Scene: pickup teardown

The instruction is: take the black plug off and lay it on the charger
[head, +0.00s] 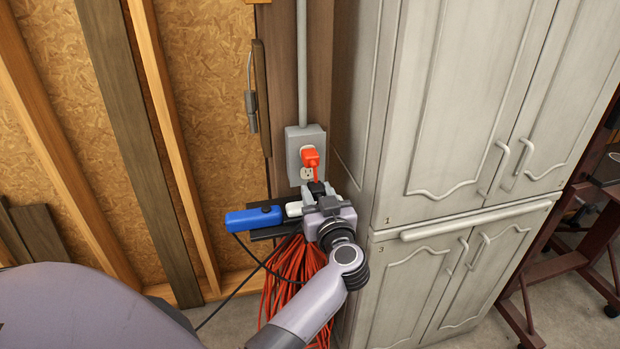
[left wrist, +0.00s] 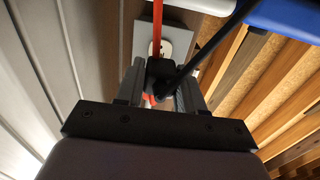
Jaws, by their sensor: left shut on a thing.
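My left gripper (head: 318,194) is in front of the wall, just below the grey outlet box (head: 293,149). It is shut on the black plug (left wrist: 161,72), which shows between the fingers in the left wrist view with its black cord running up to the right. In the head view only a small dark part of the plug (head: 316,187) shows. The lower socket (head: 307,174) is visible and bare, and the plug looks apart from it. The blue charger (head: 250,218) lies on a dark shelf left of the gripper. My right gripper is out of view.
An orange plug (head: 310,157) sits in the upper socket, its cord hanging down behind my gripper. A white item (head: 293,209) is beside the charger. A coiled orange cord (head: 285,272) hangs below the shelf. A grey cabinet (head: 450,120) stands close on the right.

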